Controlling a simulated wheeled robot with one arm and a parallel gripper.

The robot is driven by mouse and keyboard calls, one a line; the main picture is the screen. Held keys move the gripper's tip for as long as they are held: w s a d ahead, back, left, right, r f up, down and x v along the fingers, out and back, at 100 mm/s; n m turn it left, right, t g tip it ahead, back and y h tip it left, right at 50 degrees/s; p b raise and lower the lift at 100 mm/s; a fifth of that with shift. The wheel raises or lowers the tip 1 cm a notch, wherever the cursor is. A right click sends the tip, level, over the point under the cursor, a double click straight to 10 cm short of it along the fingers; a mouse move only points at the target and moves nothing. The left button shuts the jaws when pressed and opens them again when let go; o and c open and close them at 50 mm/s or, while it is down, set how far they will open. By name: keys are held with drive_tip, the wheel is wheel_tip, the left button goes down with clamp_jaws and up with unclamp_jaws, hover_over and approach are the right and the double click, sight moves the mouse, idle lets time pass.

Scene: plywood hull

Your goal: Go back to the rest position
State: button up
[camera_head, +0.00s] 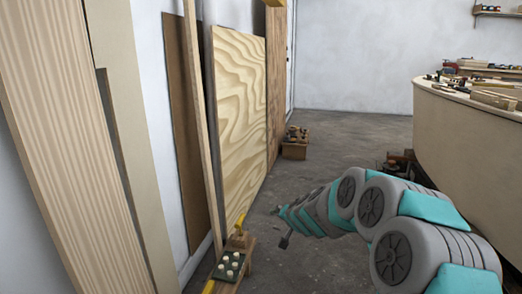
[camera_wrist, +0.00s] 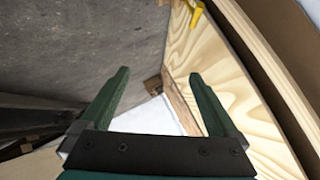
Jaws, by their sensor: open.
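My gripper (camera_wrist: 158,100) is open in the wrist view, its two green fingers spread wide with nothing between them. In the head view my grey and teal arm reaches forward and left from the lower right, and the gripper end (camera_head: 285,225) is small and partly hidden by the arm links. It is in the air, to the right of a small wooden bench (camera_head: 247,262) and apart from it.
A plywood sheet (camera_head: 240,105) and several boards lean on the left wall. The bench bears a dark tray (camera_head: 229,266) with pale round pieces and a yellow tool (camera_head: 240,222). A plywood hull (camera_head: 465,130) stands at right. The floor (camera_head: 340,145) between is mostly clear.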

drive_tip(key=s+a+r+n+g+y, duration=0.1)
drive_tip(key=s+a+r+n+g, duration=0.15)
drive_tip(key=s, duration=0.95)
drive_tip(key=s+a+r+n+g+y, duration=0.1)
drive_tip(key=s+a+n+g, duration=0.15)
drive_tip(key=s, duration=1.05)
drive_tip(key=s+d+f+g+h, duration=0.15)
drive_tip(key=s+d, duration=0.25)
drive_tip(key=s, duration=0.6)
drive_tip(key=s+d+g+h, duration=0.1)
drive_tip(key=s+d+g, duration=0.25)
drive_tip(key=s, duration=0.65)
drive_tip(key=s+d+f+g+h, duration=0.15)
drive_tip(key=s+d, duration=0.35)
drive_tip(key=s, duration=0.5)
wheel_tip(320, 180, up, 15)
drive_tip(key=p, duration=1.4)
drive_tip(key=shift+s+n+g, duration=0.2)
drive_tip(key=shift+n+g, duration=0.15)
drive_tip(key=shift+n, duration=0.05)
drive_tip(key=shift+f, duration=0.1)
